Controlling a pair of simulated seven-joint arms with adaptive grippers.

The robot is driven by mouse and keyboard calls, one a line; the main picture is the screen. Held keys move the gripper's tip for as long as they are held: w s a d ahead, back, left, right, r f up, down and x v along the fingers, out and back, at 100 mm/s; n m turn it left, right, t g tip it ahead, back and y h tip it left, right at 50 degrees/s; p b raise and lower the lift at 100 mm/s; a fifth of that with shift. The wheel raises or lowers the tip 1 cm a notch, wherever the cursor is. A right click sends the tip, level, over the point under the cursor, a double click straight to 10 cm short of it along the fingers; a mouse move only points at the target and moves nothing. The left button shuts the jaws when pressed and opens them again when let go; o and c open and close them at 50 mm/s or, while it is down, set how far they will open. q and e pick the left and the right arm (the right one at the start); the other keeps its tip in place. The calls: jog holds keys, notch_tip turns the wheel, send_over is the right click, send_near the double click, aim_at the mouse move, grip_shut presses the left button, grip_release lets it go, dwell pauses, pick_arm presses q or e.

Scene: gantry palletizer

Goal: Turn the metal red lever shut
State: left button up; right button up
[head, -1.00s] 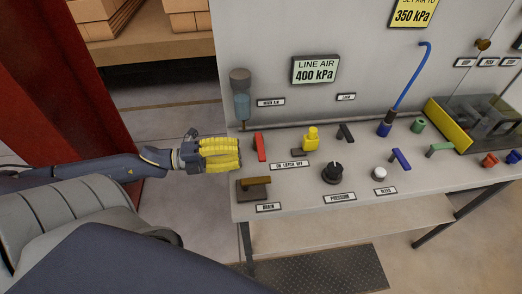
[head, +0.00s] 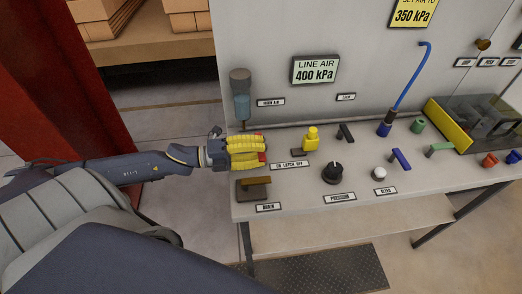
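The red lever (head: 263,157) stands at the left end of the grey bench panel, by the "ON LATCH OFF" label (head: 290,165). In the head view my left gripper (head: 247,152), with yellow fingers, is at the lever and covers most of it. Only small red parts show at the fingertips' right edge. I cannot tell whether the fingers are closed on the lever or only lie over it. My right gripper is not in view.
A brown lever (head: 257,181) lies just in front of my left gripper. A yellow fitting (head: 311,139), a black knob (head: 332,172), a dark lever (head: 345,132) and a blue lever (head: 400,159) stand to the right. A grey-blue cylinder (head: 241,105) stands behind.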

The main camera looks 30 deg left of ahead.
pick_arm(q)
jog(key=shift+w+d, duration=0.1)
jog(key=shift+c, duration=0.4)
grip_shut()
